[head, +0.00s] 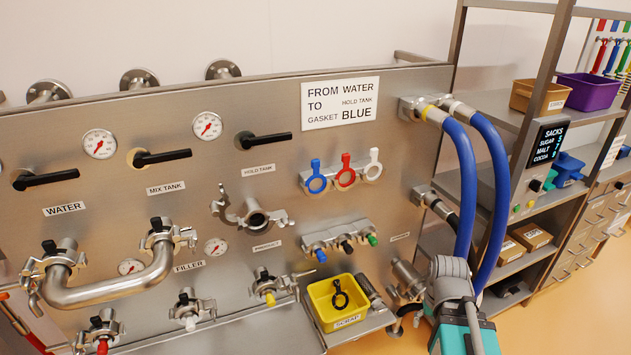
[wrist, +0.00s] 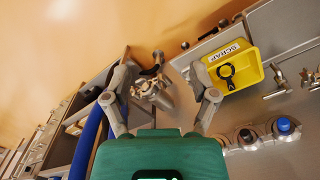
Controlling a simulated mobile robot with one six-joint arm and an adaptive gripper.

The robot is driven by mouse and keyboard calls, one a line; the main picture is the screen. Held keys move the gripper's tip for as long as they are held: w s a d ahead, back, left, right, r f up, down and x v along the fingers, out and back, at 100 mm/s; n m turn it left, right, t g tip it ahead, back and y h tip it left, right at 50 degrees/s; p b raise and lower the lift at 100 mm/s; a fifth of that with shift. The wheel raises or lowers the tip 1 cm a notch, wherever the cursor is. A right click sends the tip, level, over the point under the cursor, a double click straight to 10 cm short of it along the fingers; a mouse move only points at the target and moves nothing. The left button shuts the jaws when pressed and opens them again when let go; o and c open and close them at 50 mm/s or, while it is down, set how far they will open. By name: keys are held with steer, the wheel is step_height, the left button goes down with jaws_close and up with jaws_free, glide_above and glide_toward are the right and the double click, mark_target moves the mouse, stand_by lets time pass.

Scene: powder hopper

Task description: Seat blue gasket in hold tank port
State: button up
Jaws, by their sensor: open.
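The blue gasket (head: 315,178) is a ring with a tab. It hangs at the left of a small rack on the panel, beside a red and a white one. The hold tank port (head: 256,220) is below and left of it, under the "HOLD TANK" label. Its clamp stands open around a bare pipe mouth. My gripper (wrist: 160,68) is open and empty in the wrist view, low by the panel's right end. A metal fitting (wrist: 150,95) shows beyond and between the fingers. In the head view my arm is at lower right, and its fingers cannot be made out.
A yellow scrap bin (head: 320,315) holding a black gasket (head: 340,296) stands near my gripper. Blue hoses (head: 466,185) loop down at right beside the shelves. A sign (head: 340,103) reads from water to hold tank, gasket blue. A curved pipe (head: 110,290) joins ports at left.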

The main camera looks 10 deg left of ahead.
steer(key=shift+c, duration=0.2)
steer(key=n+t+y+p, duration=0.7)
steer(key=t+y+p, duration=0.1)
steer(key=t+p, duration=0.55)
glide_toward(317, 165)
steer(key=w, duration=0.1)
steer(key=shift+a+r+g, duration=0.1)
steer(key=shift+r+g, duration=0.15)
steer(key=shift+g, duration=0.2)
steer(key=shift+w, duration=0.1)
steer(key=shift+b+x, duration=1.15)
steer(key=shift+x, duration=3.75)
steer(key=shift+a, duration=0.15)
steer(key=c, duration=0.9)
